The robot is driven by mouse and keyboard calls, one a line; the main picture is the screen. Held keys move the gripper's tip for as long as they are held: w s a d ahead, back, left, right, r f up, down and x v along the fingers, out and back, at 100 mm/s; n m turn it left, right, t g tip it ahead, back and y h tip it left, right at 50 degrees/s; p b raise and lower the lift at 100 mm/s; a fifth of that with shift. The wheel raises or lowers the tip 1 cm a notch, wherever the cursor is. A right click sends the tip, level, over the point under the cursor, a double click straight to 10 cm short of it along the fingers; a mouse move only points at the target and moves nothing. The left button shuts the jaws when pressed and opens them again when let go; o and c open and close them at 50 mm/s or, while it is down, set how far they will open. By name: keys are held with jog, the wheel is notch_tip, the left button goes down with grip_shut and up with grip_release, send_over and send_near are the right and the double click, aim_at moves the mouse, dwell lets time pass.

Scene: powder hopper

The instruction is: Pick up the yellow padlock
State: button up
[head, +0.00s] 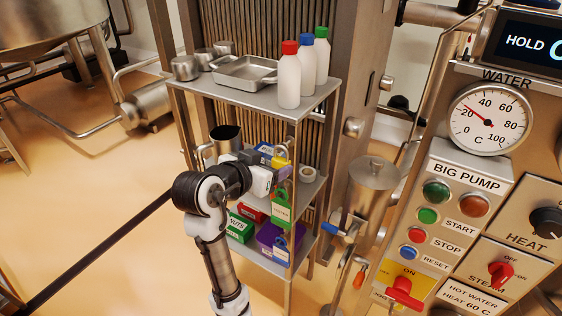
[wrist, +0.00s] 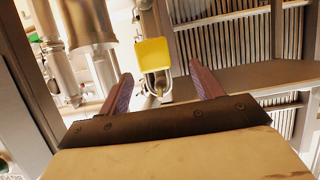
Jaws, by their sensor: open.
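The yellow padlock (wrist: 154,53) shows in the wrist view with its metal shackle below its body. It lies just beyond my gripper (wrist: 161,73), in line with the gap between the fingertips. My gripper is open, with nothing seen between the purple-grey fingers. In the head view, the yellow padlock (head: 281,162) appears small at the shelf's front right post, close to the end of my arm. My fingers are hard to make out there. Whether they touch the padlock I cannot tell.
A steel shelf rack (head: 232,92) carries a metal tray (head: 243,73) and capped bottles (head: 289,82) on top. Green and purple bins stand lower. A steel canister (head: 372,190) and the control panel (head: 455,150) are to the right.

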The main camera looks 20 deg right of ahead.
aim_at(279, 164)
jog(key=p+x, duration=0.1)
jog(key=x, duration=0.1)
jog(key=p+x, duration=0.1)
jog(key=x, duration=0.2)
jog(key=shift+s+d+f, duration=0.15)
jog(key=shift+d+f, duration=0.05)
jog(key=shift+d, duration=0.3)
jog(key=shift+w+d+f, duration=0.2)
jog(key=shift+w, duration=0.05)
jog(key=c, duration=1.1)
jog(key=shift+r, duration=0.15)
